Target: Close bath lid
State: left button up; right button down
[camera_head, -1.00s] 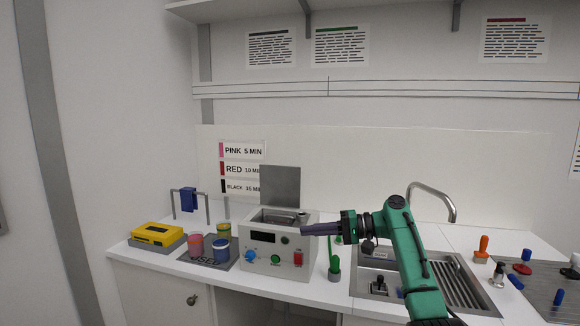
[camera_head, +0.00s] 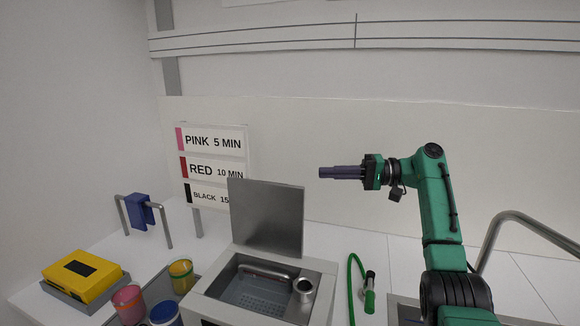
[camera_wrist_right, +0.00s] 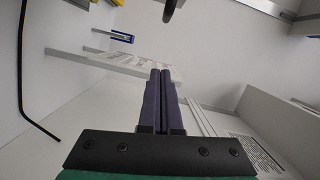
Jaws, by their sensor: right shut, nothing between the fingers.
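The bath (camera_head: 217,287) is a light grey box with an open metal basin. Its flat grey lid (camera_head: 266,218) stands upright at the back edge, open. A metal basket with a handle (camera_head: 267,272) and a small metal cup (camera_head: 303,289) are in the basin. My right gripper (camera_head: 322,172) is shut and empty, in the air to the right of the lid's top edge and a little higher. Its closed dark fingers also show in the right wrist view (camera_wrist_right: 160,75). My left gripper is not in view.
A sign with pink, red and black times (camera_head: 211,168) stands behind the bath. At left are a yellow box (camera_head: 82,276), a blue piece on a rack (camera_head: 139,211) and several jars (camera_head: 181,276). A green hose (camera_head: 352,285) and a curved tap (camera_head: 510,222) are at right.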

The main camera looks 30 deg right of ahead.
pick_arm(q)
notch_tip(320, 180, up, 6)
jog(key=p, duration=0.6)
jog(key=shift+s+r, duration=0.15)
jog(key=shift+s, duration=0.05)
pick_arm(e)
jog(key=w+a, duration=0.3)
jog(key=a, duration=0.8)
jog(key=shift+a+f, duration=0.2)
jog(key=shift+f, duration=0.1)
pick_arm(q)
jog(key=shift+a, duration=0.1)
